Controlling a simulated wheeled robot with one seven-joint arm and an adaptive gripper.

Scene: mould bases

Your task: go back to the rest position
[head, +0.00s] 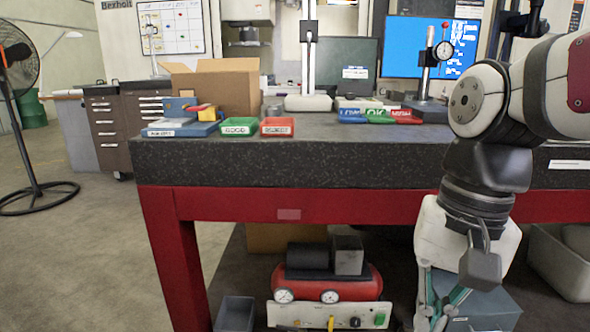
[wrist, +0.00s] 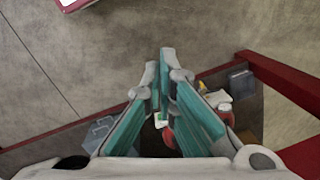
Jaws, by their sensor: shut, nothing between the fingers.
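My gripper (head: 437,315) hangs pointing down at the lower right of the head view, in front of the red table frame. In the wrist view its teal and grey fingers (wrist: 160,75) come together at the tips, shut and empty, above the bare floor. In the head view the fingertips run off the bottom edge. My arm comes in from the right and hides part of the table's right side.
A granite table (head: 300,165) on a red frame stands in front of me, with labelled trays such as the red one (head: 277,127) and a cardboard box (head: 228,88). A red compressor (head: 325,283) sits beneath.

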